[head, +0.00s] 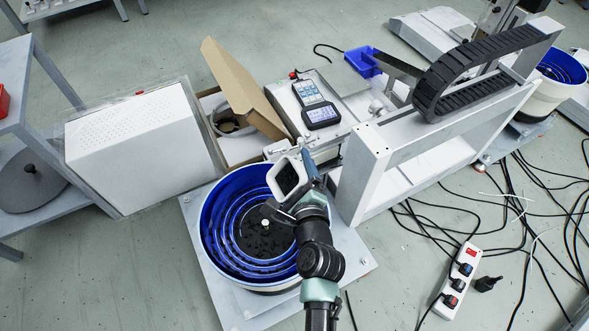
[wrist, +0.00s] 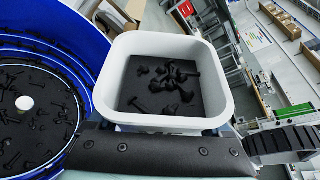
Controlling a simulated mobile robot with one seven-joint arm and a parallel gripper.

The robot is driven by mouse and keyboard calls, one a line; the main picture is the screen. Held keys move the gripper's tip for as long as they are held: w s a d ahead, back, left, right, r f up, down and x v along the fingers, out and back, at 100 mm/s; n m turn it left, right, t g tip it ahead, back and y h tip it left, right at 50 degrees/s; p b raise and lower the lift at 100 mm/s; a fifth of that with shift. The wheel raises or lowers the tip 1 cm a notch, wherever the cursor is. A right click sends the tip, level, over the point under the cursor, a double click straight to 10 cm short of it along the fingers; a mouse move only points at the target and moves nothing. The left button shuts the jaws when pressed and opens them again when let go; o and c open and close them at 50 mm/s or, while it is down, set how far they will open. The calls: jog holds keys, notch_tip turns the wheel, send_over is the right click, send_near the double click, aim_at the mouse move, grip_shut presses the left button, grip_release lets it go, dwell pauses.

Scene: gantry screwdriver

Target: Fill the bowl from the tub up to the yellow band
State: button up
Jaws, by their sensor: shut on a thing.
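The bowl (head: 213,228) is a round blue feeder with stepped spiral ledges, a dark floor and a white centre knob. Black screws lie scattered on its floor; it also shows at the left of the wrist view (wrist: 70,32). The tub (head: 279,192) is white and square with rounded corners. My gripper (head: 305,190) is shut on the tub and holds it over the bowl's right side. In the wrist view the tub (wrist: 222,105) has a small pile of black screws on its dark floor. I cannot make out a yellow band in either view.
The bowl stands on a grey plate (head: 350,262). Behind it are an open cardboard box (head: 240,82), a white cabinet (head: 140,140) and a handheld controller (head: 318,105). A gantry frame (head: 370,170) stands close right. Cables and a power strip (head: 458,280) lie on the right floor.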

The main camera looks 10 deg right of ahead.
jog(key=shift+a+r+n+t+h+b, duration=0.1)
jog(key=shift+r+n+t+h+b, duration=0.25)
jog(key=shift+n+b, duration=0.9)
dwell(1.0)
jog(key=shift+a+f+n+t+h+b, duration=0.1)
jog(key=shift+f+n+t+h+b, duration=0.3)
jog(key=shift+b, duration=2.05)
dwell(0.5)
jog(key=shift+s+a+r+n+t+b, duration=0.1)
jog(key=shift+a+r+n+t+b, duration=0.15)
jog(key=shift+n+b, duration=0.65)
jog(key=shift+s+r+n+t+b, duration=0.1)
jog(key=shift+n+t+b, duration=0.35)
jog(key=shift+b, duration=0.7)
dwell(0.8)
